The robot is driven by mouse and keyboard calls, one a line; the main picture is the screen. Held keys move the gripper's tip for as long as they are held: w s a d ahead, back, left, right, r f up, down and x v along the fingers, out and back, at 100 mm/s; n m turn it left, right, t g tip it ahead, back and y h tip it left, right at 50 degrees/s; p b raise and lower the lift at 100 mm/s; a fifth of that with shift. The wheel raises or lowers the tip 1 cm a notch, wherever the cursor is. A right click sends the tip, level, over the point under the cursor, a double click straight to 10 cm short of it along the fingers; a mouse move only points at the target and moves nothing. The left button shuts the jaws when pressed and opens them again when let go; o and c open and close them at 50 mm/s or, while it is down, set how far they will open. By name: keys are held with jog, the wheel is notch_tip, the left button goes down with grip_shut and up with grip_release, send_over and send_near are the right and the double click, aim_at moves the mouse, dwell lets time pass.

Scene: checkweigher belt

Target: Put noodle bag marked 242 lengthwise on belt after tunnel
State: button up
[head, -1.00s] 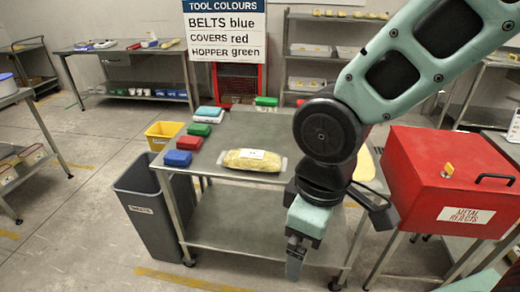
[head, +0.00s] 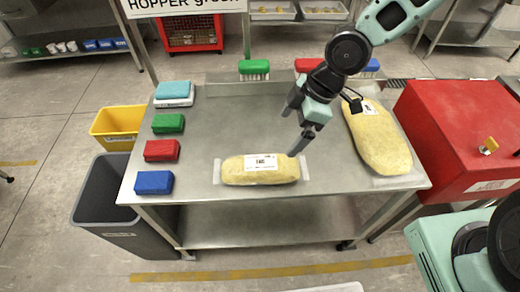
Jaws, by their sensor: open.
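A yellow noodle bag (head: 235,174) lies sideways near the front middle of the steel table, on a pale flat piece. Its white label carries a number that looks like 140 or 160, but is too small to be sure. A larger yellow noodle bag (head: 382,145) lies at the table's right, pointing away from me. Its label is partly behind my arm and unreadable. My gripper (head: 291,132) is open and empty, above the table just behind the first bag's right end. I see no belt or tunnel.
Blue, red and green blocks (head: 162,150) and a light-blue-topped stack line the steel table's (head: 225,110) left side. Brushes (head: 254,69) stand at its back edge. A yellow bin (head: 115,125) and grey bin (head: 100,195) stand left; a red box (head: 450,140) stands right.

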aim_at(264, 163)
jog(key=b+x, duration=0.2)
jog(key=x, duration=1.4)
jog(key=shift+s+a+p, duration=0.25)
jog(key=shift+a+p, duration=0.05)
jog(key=shift+a, duration=0.1)
jog(key=shift+a+f, duration=0.1)
jog(key=shift+f, duration=0.4)
jog(key=c, duration=1.3)
